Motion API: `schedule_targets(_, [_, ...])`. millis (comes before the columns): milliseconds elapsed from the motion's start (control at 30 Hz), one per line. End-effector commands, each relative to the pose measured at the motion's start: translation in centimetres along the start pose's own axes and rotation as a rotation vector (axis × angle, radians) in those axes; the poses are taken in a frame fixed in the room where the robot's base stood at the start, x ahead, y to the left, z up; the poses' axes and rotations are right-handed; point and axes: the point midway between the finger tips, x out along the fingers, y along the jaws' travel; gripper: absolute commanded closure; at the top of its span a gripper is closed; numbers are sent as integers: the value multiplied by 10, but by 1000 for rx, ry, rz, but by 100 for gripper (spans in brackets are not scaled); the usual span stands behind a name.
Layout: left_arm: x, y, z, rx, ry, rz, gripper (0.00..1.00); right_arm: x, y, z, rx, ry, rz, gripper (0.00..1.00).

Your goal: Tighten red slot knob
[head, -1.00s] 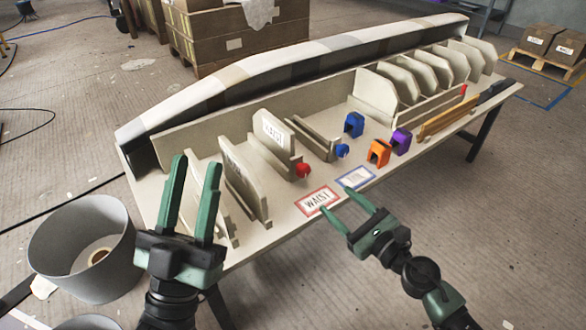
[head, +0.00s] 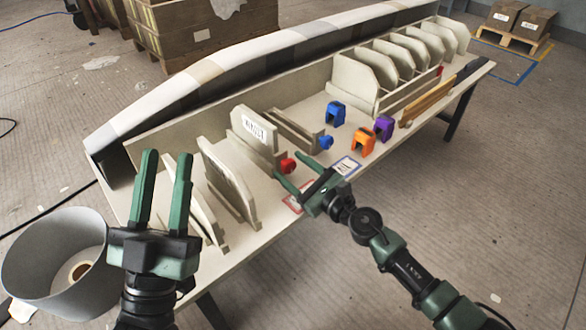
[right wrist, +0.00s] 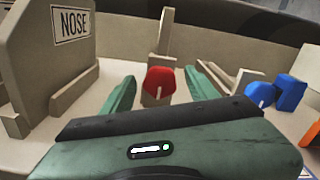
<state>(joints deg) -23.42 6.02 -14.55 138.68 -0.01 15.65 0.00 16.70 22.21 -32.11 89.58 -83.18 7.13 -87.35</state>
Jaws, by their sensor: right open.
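The red knob (head: 288,165) sits at the front end of a low holder on the table, beside the labelled upright board. In the right wrist view the red knob (right wrist: 160,80) is faceted, with a pale slot mark on its face. My right gripper (head: 290,168) is open at the knob. In the wrist view the knob appears between its two fingers, with a gap on both sides; contact does not show. My left gripper (head: 168,154) is open and empty, pointing up in front of the table's left end.
A blue knob (head: 326,142) is just right of the red one. Blue (head: 336,112), orange (head: 362,139) and purple (head: 383,127) blocks stand farther right. A board marked NOSE (right wrist: 72,45) rises left of the right gripper. A grey bin (head: 50,265) stands on the floor at left.

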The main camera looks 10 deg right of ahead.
Motion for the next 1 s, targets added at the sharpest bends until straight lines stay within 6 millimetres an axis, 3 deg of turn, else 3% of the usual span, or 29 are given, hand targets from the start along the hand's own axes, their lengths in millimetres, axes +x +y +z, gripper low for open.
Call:
schedule_targets(167, [0,0,0,0,0,0,64,0,0,0,0,1,0,41])
schedule_targets(267, [0,0,0,0,1,0,64,0,0,0,0,1,0,63])
schedule_targets(400, [0,0,0,0,1,0,64,0,0,0,0,1,0,100])
schedule_targets(733, [1,0,2,0,-15,0,64,0,0,0,53,1,1,100])
schedule_targets(1000, [0,-2,23,4,-125,-5,64,0,0,0,223,2,1,100])
